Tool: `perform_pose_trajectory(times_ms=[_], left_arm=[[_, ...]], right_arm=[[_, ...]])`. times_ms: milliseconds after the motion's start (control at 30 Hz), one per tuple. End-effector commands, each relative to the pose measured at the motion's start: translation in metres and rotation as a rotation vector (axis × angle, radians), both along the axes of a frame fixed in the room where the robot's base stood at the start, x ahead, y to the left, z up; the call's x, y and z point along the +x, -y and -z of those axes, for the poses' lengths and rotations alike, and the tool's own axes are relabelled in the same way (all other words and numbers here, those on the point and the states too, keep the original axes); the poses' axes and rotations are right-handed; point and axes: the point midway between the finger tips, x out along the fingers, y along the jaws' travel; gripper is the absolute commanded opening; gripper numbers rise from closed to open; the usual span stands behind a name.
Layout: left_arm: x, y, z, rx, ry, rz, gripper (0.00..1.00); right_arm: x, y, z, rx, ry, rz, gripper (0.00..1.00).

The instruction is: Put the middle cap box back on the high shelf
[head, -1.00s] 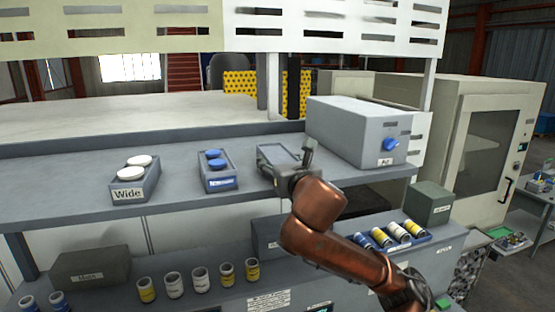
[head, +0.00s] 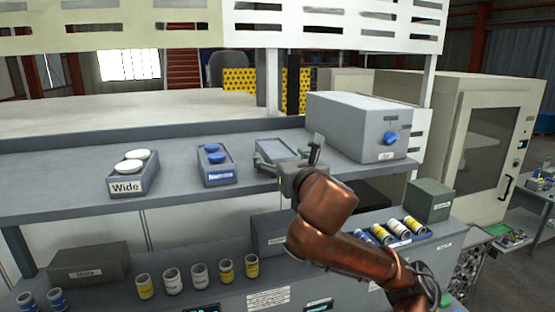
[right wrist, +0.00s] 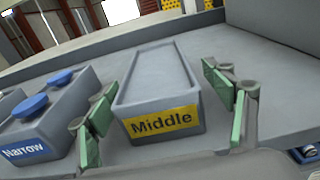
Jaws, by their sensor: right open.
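The middle cap box (head: 277,148) is a grey open tray on the high shelf (head: 90,209), right of the narrow box. In the right wrist view the middle box (right wrist: 160,92) shows a yellow "Middle" label and looks empty inside. It sits level on the shelf. My right gripper (head: 290,161) is open at the box's near end. In the right wrist view the fingers of the right gripper (right wrist: 163,112) stand on either side of the box, with a gap on each side. My left gripper is not in view.
The narrow box (head: 217,178) with blue caps and the wide box (head: 134,187) with white caps stand to the left. A grey unit with a blue knob (head: 350,120) stands close on the right. Several jars (head: 199,275) stand below the shelf.

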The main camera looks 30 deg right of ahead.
Motion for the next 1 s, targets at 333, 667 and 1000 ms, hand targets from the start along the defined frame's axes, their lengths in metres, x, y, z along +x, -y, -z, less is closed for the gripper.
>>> perform_pose_trajectory(times_ms=[333,667,1000], left_arm=[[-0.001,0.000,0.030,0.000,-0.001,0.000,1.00],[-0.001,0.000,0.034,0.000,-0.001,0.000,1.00],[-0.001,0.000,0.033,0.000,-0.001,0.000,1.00]], right_arm=[[-0.068,-0.016,-0.002,-0.002,0.005,0.001,0.75],[-0.086,-0.020,-0.005,0.000,0.001,0.001,0.75],[-0.085,-0.020,-0.004,0.000,0.000,0.001,0.75]])
